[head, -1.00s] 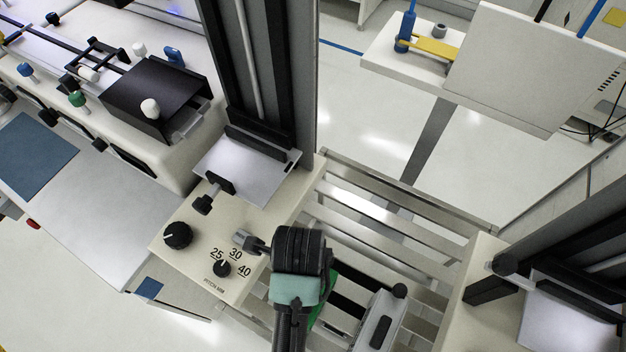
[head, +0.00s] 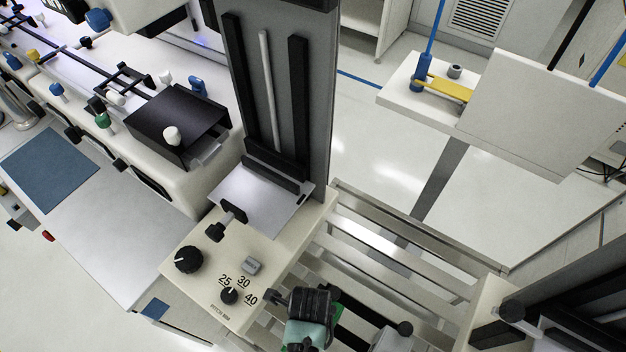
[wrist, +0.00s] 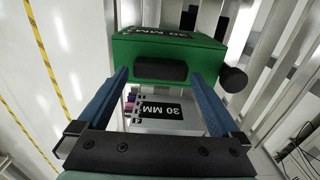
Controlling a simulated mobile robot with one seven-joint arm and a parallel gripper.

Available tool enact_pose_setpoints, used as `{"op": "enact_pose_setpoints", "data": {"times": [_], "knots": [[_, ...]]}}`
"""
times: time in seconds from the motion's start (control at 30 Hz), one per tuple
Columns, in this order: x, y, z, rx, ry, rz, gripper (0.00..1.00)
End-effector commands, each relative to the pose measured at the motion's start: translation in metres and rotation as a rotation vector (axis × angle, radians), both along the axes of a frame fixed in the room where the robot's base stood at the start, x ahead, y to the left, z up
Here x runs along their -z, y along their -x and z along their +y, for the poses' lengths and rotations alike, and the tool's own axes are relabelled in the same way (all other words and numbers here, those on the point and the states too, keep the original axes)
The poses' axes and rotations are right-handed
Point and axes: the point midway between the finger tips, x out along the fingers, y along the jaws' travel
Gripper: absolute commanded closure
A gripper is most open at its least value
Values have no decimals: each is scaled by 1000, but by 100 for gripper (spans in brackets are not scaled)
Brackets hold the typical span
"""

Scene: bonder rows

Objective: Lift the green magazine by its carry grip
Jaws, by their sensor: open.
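The green magazine (wrist: 168,50) is in the upper middle of the wrist view, with a "30 MM" label. Its black carry grip (wrist: 160,72) shows as a dark bar on the face towards me. My gripper (wrist: 160,78) is open, with one blue finger on each side of the carry grip. I cannot tell whether either finger touches it. In the head view my gripper (head: 310,308) is at the bottom middle, and only a green sliver of the magazine (head: 338,332) shows beside it. The arm hides the rest.
A cream control block (head: 205,285) with a black dial (head: 188,260) stands just left of my gripper. A grey column (head: 270,90) rises behind it. Metal rails (head: 400,240) run to the right. A black knob (wrist: 233,80) sits close to the magazine's right side.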

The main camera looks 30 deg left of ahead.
Motion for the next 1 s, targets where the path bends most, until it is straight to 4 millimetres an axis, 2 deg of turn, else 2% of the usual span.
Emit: {"op": "enact_pose_setpoints", "data": {"times": [0.1, 0.2, 0.47, 1.0], "knots": [[14, 0, 0, -2, 0, 0, 0], [20, -1, 0, -2, -1, -2, 0], [21, -1, 0, -1, -1, -2, 2], [21, -1, 0, -1, -1, -2, 99]]}}
